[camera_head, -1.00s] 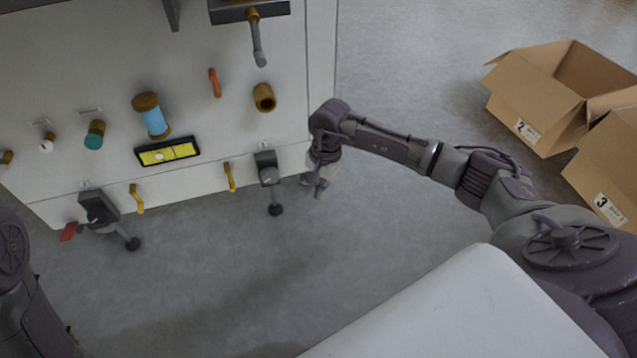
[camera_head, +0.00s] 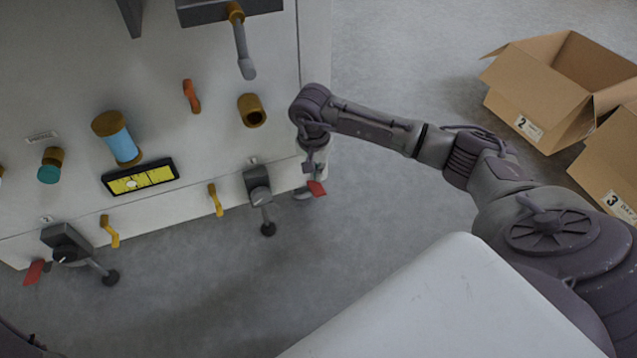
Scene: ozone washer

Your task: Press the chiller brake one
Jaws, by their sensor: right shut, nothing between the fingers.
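The machine's white cabinet (camera_head: 225,130) fills the upper left. I cannot read which pedal is number one. My right gripper (camera_head: 314,168) points down just above the right pedal; it is shut and empty. I cannot tell whether it touches the pedal. Only a bit of my left arm shows in the lower left corner; its gripper is out of view.
A grey foot mount (camera_head: 258,190) stands left of my right gripper. Yellow handles (camera_head: 215,200), a yellow display (camera_head: 140,178) and a brass socket (camera_head: 251,110) are on the cabinet. Open cardboard boxes (camera_head: 545,90) stand at right. The floor between is clear.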

